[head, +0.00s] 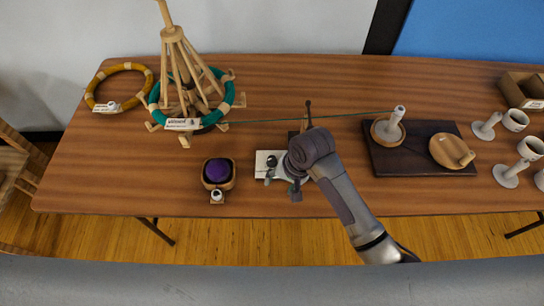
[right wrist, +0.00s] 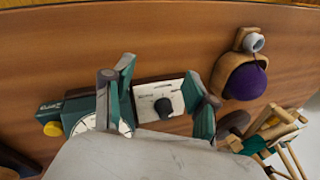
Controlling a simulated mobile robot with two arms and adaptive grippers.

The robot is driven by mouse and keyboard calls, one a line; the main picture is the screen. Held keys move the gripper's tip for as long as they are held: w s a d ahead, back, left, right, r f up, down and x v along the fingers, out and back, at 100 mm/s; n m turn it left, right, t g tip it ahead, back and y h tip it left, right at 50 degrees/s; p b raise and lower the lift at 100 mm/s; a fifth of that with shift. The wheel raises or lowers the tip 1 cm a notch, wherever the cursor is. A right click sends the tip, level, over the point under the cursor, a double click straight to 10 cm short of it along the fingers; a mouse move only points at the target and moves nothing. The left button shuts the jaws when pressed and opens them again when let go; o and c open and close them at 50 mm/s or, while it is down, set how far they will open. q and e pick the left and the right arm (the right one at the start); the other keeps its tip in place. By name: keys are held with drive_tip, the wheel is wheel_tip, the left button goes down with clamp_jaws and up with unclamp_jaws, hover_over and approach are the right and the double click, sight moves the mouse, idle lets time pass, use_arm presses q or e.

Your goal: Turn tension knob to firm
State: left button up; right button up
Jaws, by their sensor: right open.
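The tension knob is a black round knob on a pale plate (right wrist: 150,97) with dark markings; the knob (right wrist: 163,107) shows in the right wrist view. In the head view the pale plate (head: 262,157) is partly hidden by my right arm. My right gripper (head: 284,184) is over the plate, seen from above. In the right wrist view its two green fingers (right wrist: 160,98) are spread, one on each side of the knob, with gaps between. I cannot tell the knob's exact setting. My left gripper is not in view.
A purple ball in a wooden bowl (head: 231,185) stands left of the plate. A wooden yarn swift (head: 174,36) holds a green skein (head: 238,90). A green thread crosses toward the dark board (head: 376,158).

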drive_tip(key=w+a+r+m+h, duration=0.1)
drive_tip(key=w+a+r+m, duration=0.15)
drive_tip(key=w+r, duration=0.2)
drive_tip(key=m+g+h, duration=0.1)
drive_tip(key=m+h, duration=0.1)
drive_tip(key=m, duration=0.1)
approach(272, 158)
wheel_tip(272, 158, down, 10)
drive_tip(key=shift+a+r, duration=0.1)
drive_tip(key=shift+r, duration=0.1)
clamp_jaws()
